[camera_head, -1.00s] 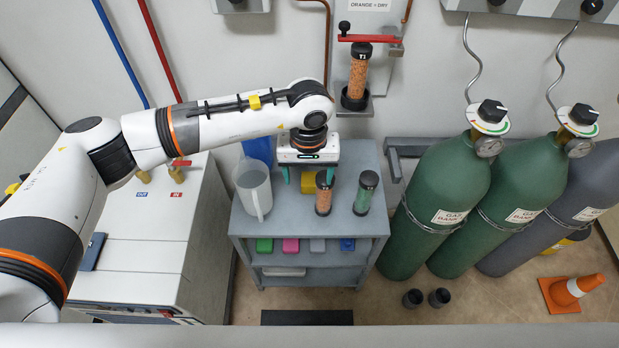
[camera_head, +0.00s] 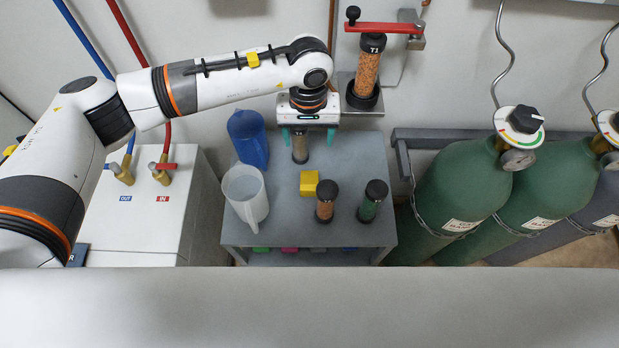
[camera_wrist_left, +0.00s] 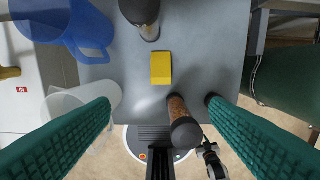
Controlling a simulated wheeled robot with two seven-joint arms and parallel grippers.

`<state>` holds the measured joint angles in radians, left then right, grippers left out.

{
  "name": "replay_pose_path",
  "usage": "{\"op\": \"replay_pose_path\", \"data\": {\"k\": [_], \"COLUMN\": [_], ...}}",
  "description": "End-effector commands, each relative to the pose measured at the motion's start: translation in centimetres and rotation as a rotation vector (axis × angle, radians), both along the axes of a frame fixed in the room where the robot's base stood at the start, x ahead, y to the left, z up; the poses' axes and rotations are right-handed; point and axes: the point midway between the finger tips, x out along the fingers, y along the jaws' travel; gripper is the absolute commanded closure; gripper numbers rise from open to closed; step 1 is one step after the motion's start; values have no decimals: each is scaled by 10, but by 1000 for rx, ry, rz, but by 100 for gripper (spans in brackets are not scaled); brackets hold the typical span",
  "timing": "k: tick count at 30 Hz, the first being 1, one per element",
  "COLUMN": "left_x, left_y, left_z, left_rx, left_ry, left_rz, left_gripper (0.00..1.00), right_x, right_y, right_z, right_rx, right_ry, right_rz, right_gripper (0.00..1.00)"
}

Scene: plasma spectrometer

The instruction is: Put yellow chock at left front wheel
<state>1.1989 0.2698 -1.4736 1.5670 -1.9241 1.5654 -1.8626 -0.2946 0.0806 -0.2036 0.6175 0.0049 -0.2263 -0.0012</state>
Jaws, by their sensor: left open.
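The yellow chock (camera_head: 309,183) lies on the grey cart top (camera_head: 345,165), behind an orange-filled tube. It also shows in the left wrist view (camera_wrist_left: 161,68), a plain block lying free of both fingers. My left gripper (camera_head: 308,135) is over the back part of the cart top, behind the chock in the head view. In the left wrist view my left gripper (camera_wrist_left: 160,105) has its teal fingers wide apart with nothing held between them. No wheel can be made out in either view now. My right gripper is not in view.
An orange-filled tube (camera_head: 325,203), a green-filled tube (camera_head: 372,203) and another tube (camera_head: 300,147) stand near the chock. A clear pitcher (camera_head: 245,196) and a blue jug (camera_head: 248,138) stand at the left. Green gas cylinders (camera_head: 455,190) stand to the right.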

Motion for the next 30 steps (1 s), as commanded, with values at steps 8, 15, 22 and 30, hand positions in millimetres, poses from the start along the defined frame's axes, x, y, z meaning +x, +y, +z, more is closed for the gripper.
{"op": "replay_pose_path", "data": {"k": [8,15,22,30], "left_x": [0,0,0,-2], "left_y": [0,0,0,0], "left_z": [-36,-73,-93,-134], "left_rx": [0,0,0,1], "left_ry": [0,0,0,3], "left_rz": [0,0,0,1], "left_gripper": [29,29,29,29], "right_x": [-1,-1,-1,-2], "right_y": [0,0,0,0], "right_z": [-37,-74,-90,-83], "right_rx": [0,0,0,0], "right_ry": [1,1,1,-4], "right_rz": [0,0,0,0], "right_gripper": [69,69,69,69]}}
